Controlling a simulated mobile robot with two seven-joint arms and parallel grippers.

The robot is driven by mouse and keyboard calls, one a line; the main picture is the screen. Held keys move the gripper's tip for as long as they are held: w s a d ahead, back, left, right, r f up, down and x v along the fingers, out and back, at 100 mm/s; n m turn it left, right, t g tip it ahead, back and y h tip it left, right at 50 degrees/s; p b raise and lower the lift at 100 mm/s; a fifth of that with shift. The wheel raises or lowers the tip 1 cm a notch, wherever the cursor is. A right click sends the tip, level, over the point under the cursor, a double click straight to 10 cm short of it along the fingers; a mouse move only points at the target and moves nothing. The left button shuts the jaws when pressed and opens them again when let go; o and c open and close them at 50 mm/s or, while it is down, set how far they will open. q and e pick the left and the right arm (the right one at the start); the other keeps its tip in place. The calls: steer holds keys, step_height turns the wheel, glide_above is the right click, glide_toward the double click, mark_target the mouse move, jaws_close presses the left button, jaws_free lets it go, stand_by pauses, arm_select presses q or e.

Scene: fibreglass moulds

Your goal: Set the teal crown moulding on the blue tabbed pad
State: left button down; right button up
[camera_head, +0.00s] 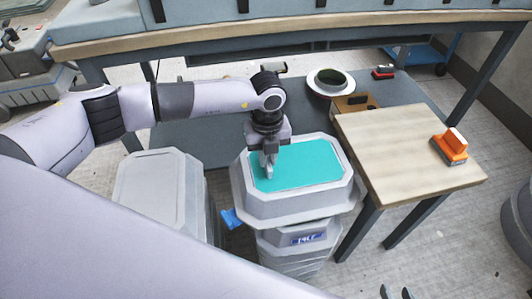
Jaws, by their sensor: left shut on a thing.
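The teal crown moulding (313,166) is a pale grey eight-sided piece with a flat teal top, in the middle of the head view. My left gripper (268,172) points down at the left part of the teal top and is shut on the moulding. A blue tab (232,218) of the blue tabbed pad sticks out below the moulding's left corner; the rest of the pad is hidden. I cannot tell whether moulding and pad touch. My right gripper (396,292) shows only dark fingertips, apart, at the bottom edge.
A grey stand (158,190) with a bare top is at left. My pale arm covers the lower left.

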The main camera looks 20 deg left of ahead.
arm_select(q)
steer(key=c, duration=1.5)
jaws_free()
steer(key=shift+f, duration=0.1)
steer(key=shift+c, duration=0.2)
steer(key=o, duration=0.4)
step_height(320, 180, up, 12)
steer(key=shift+r+p, duration=0.15)
steer(key=shift+p, duration=0.6)
steer(key=shift+s, duration=0.1)
